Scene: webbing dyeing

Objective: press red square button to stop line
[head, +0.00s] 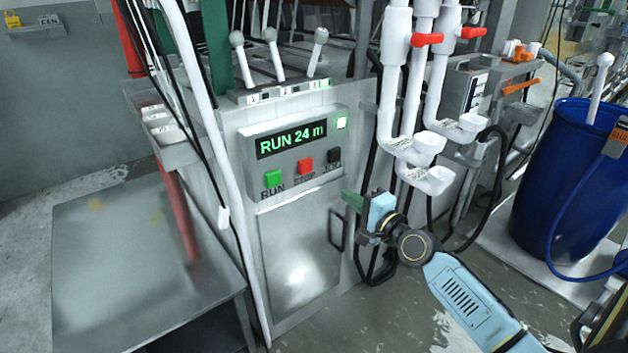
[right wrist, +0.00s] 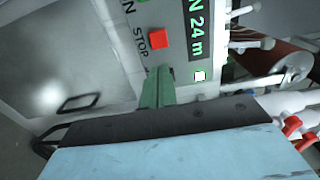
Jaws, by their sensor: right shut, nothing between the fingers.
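The red square button (head: 305,166) sits on the grey control panel (head: 330,119), above the label STOP, between a green button and a black one. It also shows in the right wrist view (right wrist: 159,38), just beyond my fingertips. My right gripper (head: 349,200) is shut and empty, below and to the right of the red button in the head view. Its green fingers (right wrist: 157,88) point toward the panel, apart from the red button. My left gripper is out of view.
The green RUN button (head: 273,178) and black button (head: 334,155) flank the red one. Levers (head: 275,55) stand above the panel. White pipes with red valve handles (head: 426,39) rise at right. A blue barrel (head: 565,190) stands further right, a metal table (head: 130,260) at left.

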